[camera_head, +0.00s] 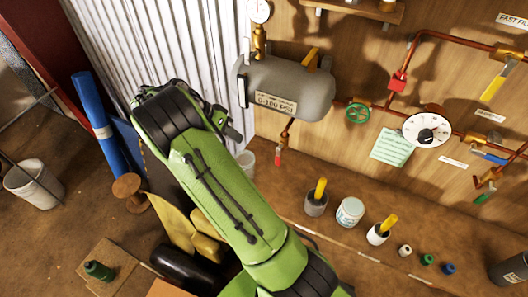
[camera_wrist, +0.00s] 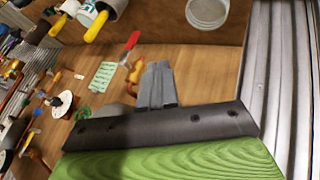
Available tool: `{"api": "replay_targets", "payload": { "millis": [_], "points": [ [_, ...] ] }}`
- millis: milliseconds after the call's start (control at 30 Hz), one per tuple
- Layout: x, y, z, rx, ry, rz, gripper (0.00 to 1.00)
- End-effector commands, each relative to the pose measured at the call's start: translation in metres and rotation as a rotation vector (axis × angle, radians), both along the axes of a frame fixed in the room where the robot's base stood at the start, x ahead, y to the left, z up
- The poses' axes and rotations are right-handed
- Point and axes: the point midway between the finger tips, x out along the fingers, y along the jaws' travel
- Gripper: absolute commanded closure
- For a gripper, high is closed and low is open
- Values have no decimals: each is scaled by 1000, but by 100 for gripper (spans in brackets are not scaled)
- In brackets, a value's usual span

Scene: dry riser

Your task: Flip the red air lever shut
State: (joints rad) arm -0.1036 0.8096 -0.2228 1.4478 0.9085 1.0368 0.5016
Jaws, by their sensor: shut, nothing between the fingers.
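The red air lever (camera_head: 278,157) hangs downward from a brass valve on the short copper pipe under the grey tank (camera_head: 290,86). In the wrist view the red lever (camera_wrist: 131,41) sticks out from its brass valve (camera_wrist: 135,70), just beyond and left of the fingertips. My gripper (camera_wrist: 158,68) is shut and empty, its fingers together. In the head view my gripper (camera_head: 234,131) shows only as a dark part left of the lever, below the tank's left end. Its fingertips are hard to make out there. I cannot tell whether the fingers touch the valve.
A white dial (camera_head: 428,130), a green handwheel (camera_head: 357,113) and a green note (camera_head: 390,147) are on the wooden wall, right of the lever. Cups and jars, such as a white jar (camera_head: 349,212), stand on the bench below. Corrugated metal (camera_head: 160,45) stands at the left.

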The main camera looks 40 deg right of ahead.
Motion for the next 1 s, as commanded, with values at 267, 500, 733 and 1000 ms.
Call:
{"api": "replay_targets", "payload": {
  "millis": [267, 500, 733, 1000],
  "points": [
    [-18, -27, -41, 2, 5, -3, 100],
    [-35, -53, -81, 4, 4, -3, 100],
    [-66, -63, -76, 2, 1, 0, 100],
    [-69, -64, -77, 2, 0, 2, 100]
  ]
}}
